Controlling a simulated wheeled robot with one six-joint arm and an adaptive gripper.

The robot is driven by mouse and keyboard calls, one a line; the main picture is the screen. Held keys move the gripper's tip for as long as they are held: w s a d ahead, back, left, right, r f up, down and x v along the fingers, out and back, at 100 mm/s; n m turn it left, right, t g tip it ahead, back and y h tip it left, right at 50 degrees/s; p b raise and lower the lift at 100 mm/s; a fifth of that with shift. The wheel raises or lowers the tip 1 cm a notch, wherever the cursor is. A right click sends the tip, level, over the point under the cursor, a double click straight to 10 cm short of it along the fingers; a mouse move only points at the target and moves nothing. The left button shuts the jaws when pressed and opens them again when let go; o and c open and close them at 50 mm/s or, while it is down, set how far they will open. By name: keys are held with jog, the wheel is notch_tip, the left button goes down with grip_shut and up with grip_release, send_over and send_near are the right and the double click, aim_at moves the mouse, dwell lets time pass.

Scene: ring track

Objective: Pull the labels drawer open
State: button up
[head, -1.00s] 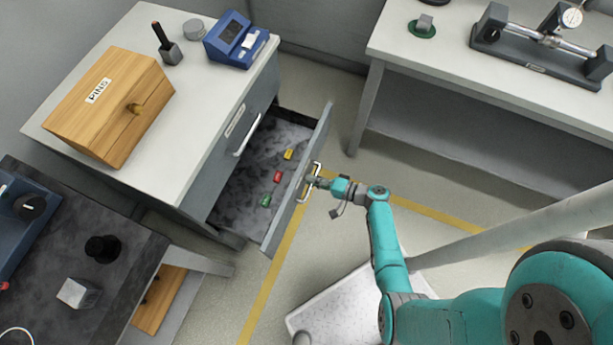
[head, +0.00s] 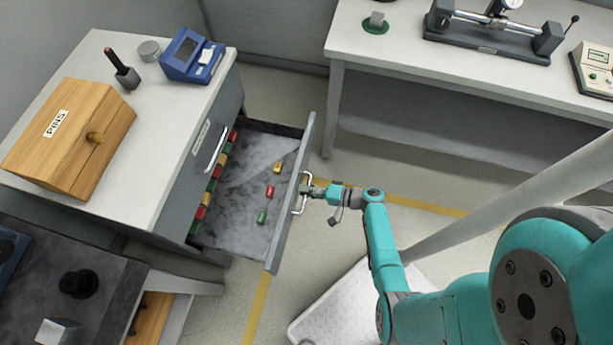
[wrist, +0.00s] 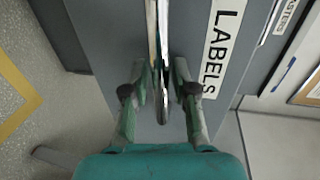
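The labels drawer (head: 293,205) stands well out from the grey cabinet (head: 180,190). Inside it, a few small coloured blocks (head: 270,192) lie on the marbled floor, and a row of several more shows along its back left. Its white "LABELS" plate (wrist: 222,45) is readable in the wrist view. My gripper (head: 306,193) is at the drawer's front. In the wrist view, the fingers (wrist: 160,95) sit on both sides of the bar handle (wrist: 162,60), closed in on it. The handle also shows in the head view (head: 301,200).
Above the labels drawer is another closed drawer with a handle (head: 217,148). A wooden PINS box (head: 70,135) and a blue device (head: 192,56) stand on the cabinet top. A bench (head: 345,50) is at the back right. A dark table (head: 110,275) is at the lower left.

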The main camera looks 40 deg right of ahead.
dwell(0.3)
jog(key=shift+v, duration=3.75)
